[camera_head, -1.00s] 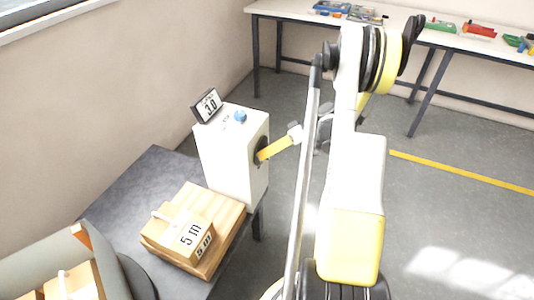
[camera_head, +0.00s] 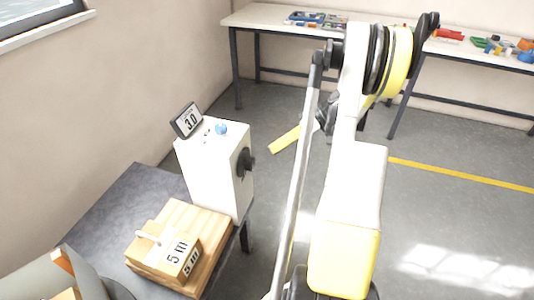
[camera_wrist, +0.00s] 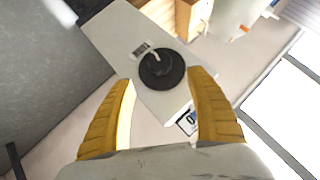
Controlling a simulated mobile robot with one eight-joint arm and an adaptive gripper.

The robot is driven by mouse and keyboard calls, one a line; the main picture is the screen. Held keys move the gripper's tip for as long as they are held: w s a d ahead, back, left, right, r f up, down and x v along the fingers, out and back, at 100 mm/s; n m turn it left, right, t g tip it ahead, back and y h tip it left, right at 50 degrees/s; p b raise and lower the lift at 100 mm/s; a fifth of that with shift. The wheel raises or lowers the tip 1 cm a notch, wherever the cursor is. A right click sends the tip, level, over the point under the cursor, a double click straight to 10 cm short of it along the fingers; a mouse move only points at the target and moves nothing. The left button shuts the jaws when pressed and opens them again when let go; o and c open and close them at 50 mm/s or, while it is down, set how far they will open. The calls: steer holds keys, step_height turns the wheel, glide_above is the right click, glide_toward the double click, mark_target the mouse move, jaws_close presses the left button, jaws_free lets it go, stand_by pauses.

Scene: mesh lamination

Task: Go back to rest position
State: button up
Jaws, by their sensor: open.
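A white box-shaped machine (camera_head: 215,175) stands on a dark table, with a display reading 3.0 (camera_head: 187,121), a blue button (camera_head: 221,129) on top and a black knob (camera_head: 245,162) on its right side. In the wrist view the round black knob (camera_wrist: 161,70) faces me, beyond and between my fingertips. My gripper (camera_wrist: 161,77) is open, its two yellow fingers spread with nothing between them. In the head view one yellow finger (camera_head: 284,140) shows to the right of the machine, clear of the knob; the rest of the gripper is largely hidden behind my arm.
The dark table (camera_head: 122,205) also holds a wooden block marked 5 m (camera_head: 178,258) on a wooden base. A long white table (camera_head: 270,20) with colourful items runs along the back wall. Open floor (camera_head: 440,225) with a yellow line (camera_head: 460,174) lies to the right.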

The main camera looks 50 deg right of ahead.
steer(key=shift+s+d+r, duration=0.1)
stand_by(0.6)
steer(key=w+a+r, duration=0.1)
steer(key=a+r, duration=0.1)
steer(key=a, duration=0.1)
steer(key=w+a+r+g+h, duration=0.1)
steer(key=w+a+r, duration=0.1)
steer(key=a, duration=0.2)
steer(key=w+a+r+m+h, duration=0.1)
steer(key=w+a+r, duration=0.1)
steer(key=a, duration=0.1)
steer(key=shift+a+r+g, duration=0.25)
steer(key=shift+a+g, duration=0.1)
steer(key=shift+g, duration=0.05)
steer(key=s+a+r+m+h, duration=0.1)
steer(key=s+a+r+h, duration=0.15)
steer(key=a, duration=0.65)
steer(key=s+a+r+h, duration=0.15)
steer(key=a+r, duration=0.25)
steer(key=a, duration=0.5)
steer(key=s+a+t+h, duration=0.2)
steer(key=s+a, duration=0.4)
steer(key=a, duration=0.2)
steer(key=shift+s+r+h, duration=0.3)
steer(key=shift+s+r, duration=0.05)
steer(key=shift+r, duration=0.05)
steer(key=shift+a, duration=0.1)
